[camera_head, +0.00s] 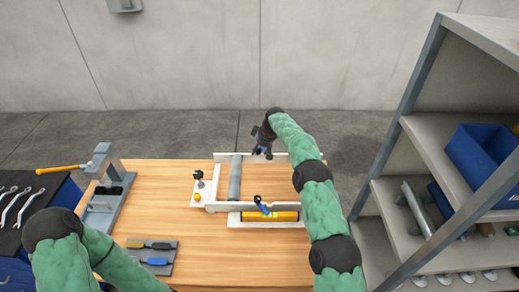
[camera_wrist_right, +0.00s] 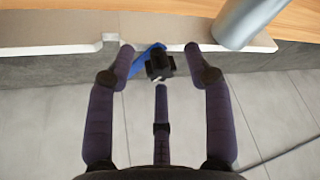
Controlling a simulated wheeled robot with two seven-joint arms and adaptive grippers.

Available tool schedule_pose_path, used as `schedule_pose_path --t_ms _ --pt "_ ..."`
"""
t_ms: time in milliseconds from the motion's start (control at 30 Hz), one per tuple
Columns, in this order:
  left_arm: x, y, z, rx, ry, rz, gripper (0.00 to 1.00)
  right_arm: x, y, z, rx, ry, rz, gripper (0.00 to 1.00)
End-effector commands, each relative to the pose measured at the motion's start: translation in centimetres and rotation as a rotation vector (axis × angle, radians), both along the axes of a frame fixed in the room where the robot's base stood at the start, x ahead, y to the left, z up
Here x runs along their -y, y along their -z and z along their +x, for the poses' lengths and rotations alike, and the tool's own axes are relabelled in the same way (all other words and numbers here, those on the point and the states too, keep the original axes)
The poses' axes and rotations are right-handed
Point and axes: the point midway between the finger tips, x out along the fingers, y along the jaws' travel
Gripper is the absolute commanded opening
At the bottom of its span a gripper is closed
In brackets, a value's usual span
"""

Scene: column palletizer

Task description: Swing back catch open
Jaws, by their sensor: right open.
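A pale fixture (camera_head: 221,206) with a grey roller (camera_head: 235,180) lying across it stands on the wooden table. My right gripper (camera_head: 262,150) is over the fixture's back edge, pointing down. In the right wrist view my right gripper (camera_wrist_right: 158,52) is open, its fingers spread on both sides of the back catch (camera_wrist_right: 159,67). This catch has a black block and a blue lever (camera_wrist_right: 142,62) slanting beside it. I cannot tell whether a finger touches it. A front catch (camera_head: 262,206) with a blue lever sits on the fixture's front side. My left gripper is out of view.
A grey press-like tool (camera_head: 103,190) stands on the table (camera_head: 150,215) at left. A shelf rack (camera_head: 415,75) with a blue bin (camera_head: 480,150) rises at right. Bare floor lies behind the table.

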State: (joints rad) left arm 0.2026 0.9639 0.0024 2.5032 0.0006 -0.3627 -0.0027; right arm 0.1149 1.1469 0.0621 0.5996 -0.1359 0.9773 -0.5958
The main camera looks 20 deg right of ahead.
Motion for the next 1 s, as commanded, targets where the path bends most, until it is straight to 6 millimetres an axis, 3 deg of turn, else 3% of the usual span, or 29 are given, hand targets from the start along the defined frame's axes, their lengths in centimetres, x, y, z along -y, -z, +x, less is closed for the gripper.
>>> schedule_pose_path --t_ms 267,700,1000 --pt "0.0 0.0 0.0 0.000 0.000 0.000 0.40 0.6 -2.9 -0.9 0.004 0.001 0.000 0.52" --pt "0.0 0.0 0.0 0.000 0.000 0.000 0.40 1.8 -9.6 -3.5 -0.002 -0.001 0.000 0.52" --pt "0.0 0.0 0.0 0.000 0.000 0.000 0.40 2.0 -10.8 -4.0 -0.003 -0.002 0.000 0.52"
